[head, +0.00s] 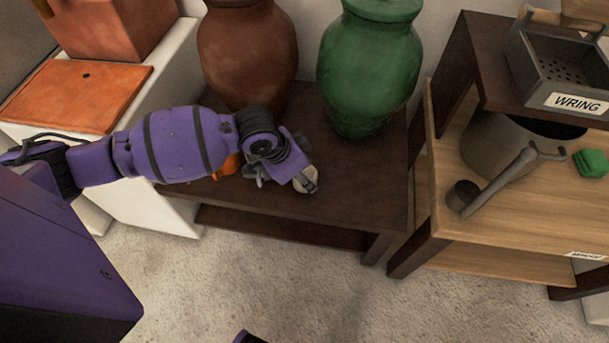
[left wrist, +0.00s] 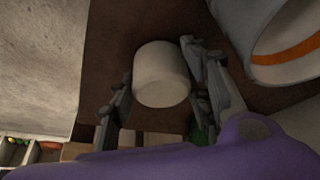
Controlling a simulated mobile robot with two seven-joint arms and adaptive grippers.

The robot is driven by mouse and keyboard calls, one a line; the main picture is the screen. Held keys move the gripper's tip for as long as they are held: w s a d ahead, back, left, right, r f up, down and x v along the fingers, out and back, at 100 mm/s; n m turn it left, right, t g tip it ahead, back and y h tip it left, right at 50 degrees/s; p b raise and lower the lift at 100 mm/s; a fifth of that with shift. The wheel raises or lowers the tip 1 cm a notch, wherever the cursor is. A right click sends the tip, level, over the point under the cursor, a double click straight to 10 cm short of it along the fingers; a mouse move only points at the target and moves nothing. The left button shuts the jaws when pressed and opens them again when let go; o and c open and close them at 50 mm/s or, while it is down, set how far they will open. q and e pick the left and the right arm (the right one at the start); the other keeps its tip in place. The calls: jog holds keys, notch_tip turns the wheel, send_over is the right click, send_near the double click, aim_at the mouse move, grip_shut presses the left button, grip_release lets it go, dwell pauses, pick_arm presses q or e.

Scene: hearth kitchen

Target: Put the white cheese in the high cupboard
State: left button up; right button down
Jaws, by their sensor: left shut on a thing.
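The white cheese, a short pale cylinder, shows in the left wrist view (left wrist: 162,76) between the two fingers of my left gripper (left wrist: 158,88). In the head view a pale edge of the cheese (head: 306,184) shows at the tip of my left gripper (head: 298,182), over the dark wooden bench (head: 345,205). My left gripper is shut on the cheese. I cannot tell whether the cheese still touches the bench. My right gripper is not in view. I cannot make out the high cupboard in either view.
A brown jar (head: 247,55) and a green jar (head: 370,70) stand at the bench's back. An orange object (head: 230,165) is partly hidden by my arm. A white vessel with an orange band (left wrist: 255,30) is near the gripper. A wooden shelf unit (head: 500,215) stands right.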

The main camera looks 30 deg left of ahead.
pick_arm(q)
jog(key=shift+r, duration=0.1)
jog(key=o, duration=1)
jog(key=shift+a+r, duration=0.1)
jog(key=shift+r, duration=0.1)
jog(key=p+v, duration=0.5)
jog(key=v, duration=0.6)
jog(key=shift+s+r, duration=0.15)
jog(key=shift+r, duration=0.1)
